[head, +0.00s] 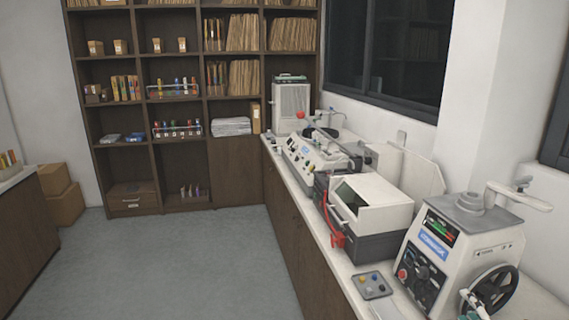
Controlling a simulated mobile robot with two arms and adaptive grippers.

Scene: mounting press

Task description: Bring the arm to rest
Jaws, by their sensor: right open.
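The mounting press (455,255) stands on the counter at the right, with a blue label, a control panel and a black handwheel (495,289) low on its right side. My left gripper is not in view.
A small grey tray with coloured buttons (372,285) lies on the counter left of the press. A white-lidded machine (370,205) with a red hose and further instruments (315,160) stand behind. Shelves (160,100) line the back wall. The grey floor (190,265) is clear.

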